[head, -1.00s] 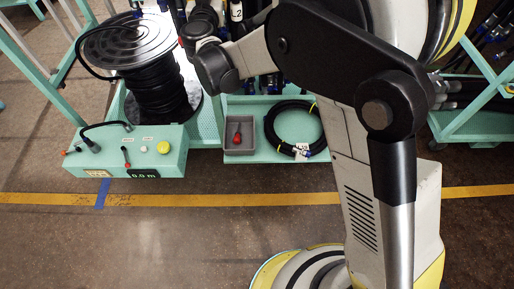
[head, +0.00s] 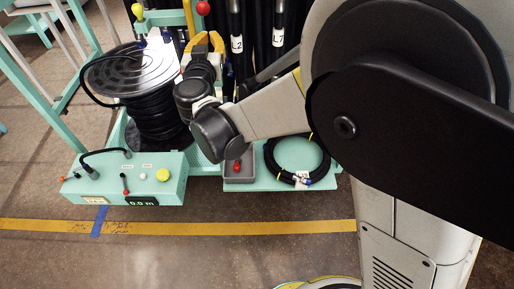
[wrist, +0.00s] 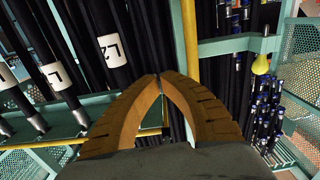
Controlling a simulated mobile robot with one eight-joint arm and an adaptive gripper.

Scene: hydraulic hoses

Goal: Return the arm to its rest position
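My gripper (head: 204,42) shows in the head view near the top middle, in front of the rack of hanging hoses and right of the hose reel. In the wrist view my gripper (wrist: 158,77) has its two brown curved fingers with their tips together. No object shows between them. My arm runs from the gripper down and then right across the head view. It hides part of the rack and the floor on the right.
A reel of black hose (head: 158,115) stands behind a teal control box (head: 125,180). A coiled hose (head: 277,168) and a grey tray (head: 238,176) lie on the teal shelf. Labelled black hoses (wrist: 110,52) hang close to the fingers. The front floor is clear left of my base.

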